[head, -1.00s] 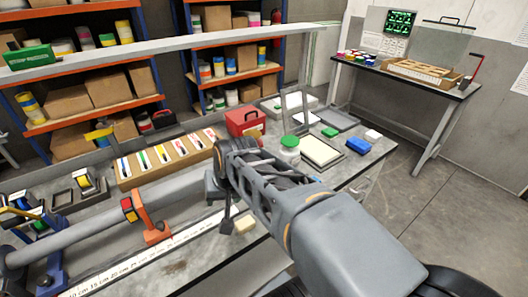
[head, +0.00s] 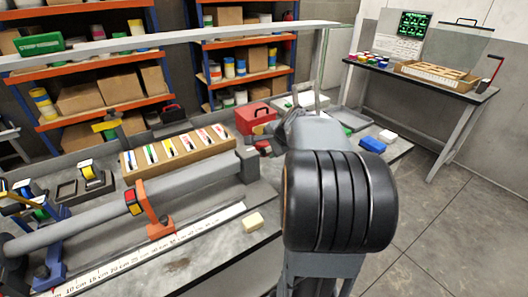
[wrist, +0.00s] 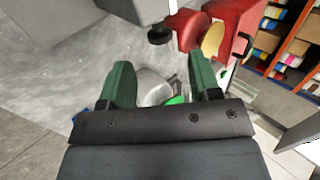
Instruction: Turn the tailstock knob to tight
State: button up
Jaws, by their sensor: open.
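The tailstock (head: 247,165) is a grey block at the right end of the long grey tube (head: 190,184) in the head view. A small red and dark knob (head: 263,147) sticks out on its right side. In the wrist view, a red round part (wrist: 188,27) with a black disc (wrist: 160,34) shows near the top, beyond the fingertips; it looks like this knob. My gripper (wrist: 163,75) is open, its two green fingers apart with nothing held between them. It is apart from the knob. In the head view my arm hides the gripper. I cannot read the knob's setting.
A red toolbox (head: 256,118) stands behind the tailstock, close to the knob in the wrist view. An orange clamp (head: 150,212) straddles the tube. A beige block (head: 253,221) lies on the bench in front. A blue box (head: 372,145) lies at right.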

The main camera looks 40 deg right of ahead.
aim_at(264, 150)
jog(key=shift+x, duration=3)
jog(key=c, duration=0.9)
jog(key=shift+r, duration=0.15)
